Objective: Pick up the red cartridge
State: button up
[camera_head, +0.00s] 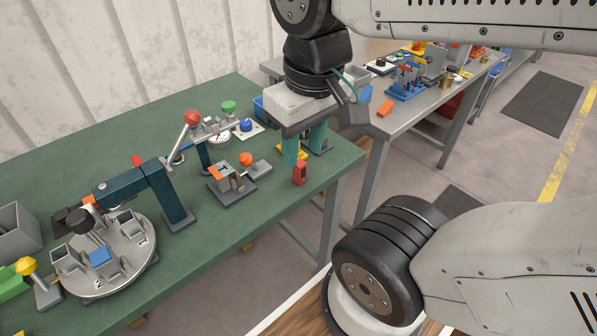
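The red cartridge (300,174) is a small upright red block on the green table, near its right front edge. My gripper (304,151) points down just behind and above it in the picture. Its two teal fingers stand apart, with nothing seen held between them. The cartridge shows in front of the finger tips; whether it touches a finger I cannot tell.
A grey fixture with an orange knob (231,180) sits left of the cartridge. A dark blue swing arm (150,187) and a round metal turntable (108,258) stand further left. Yellow and dark parts lie behind my fingers. The front right tabletop is clear.

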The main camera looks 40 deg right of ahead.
aim_at(300, 170)
jog(key=z, duration=2.15)
jog(key=k, duration=0.95)
jog(key=u, duration=2)
jog(key=i, duration=0.5)
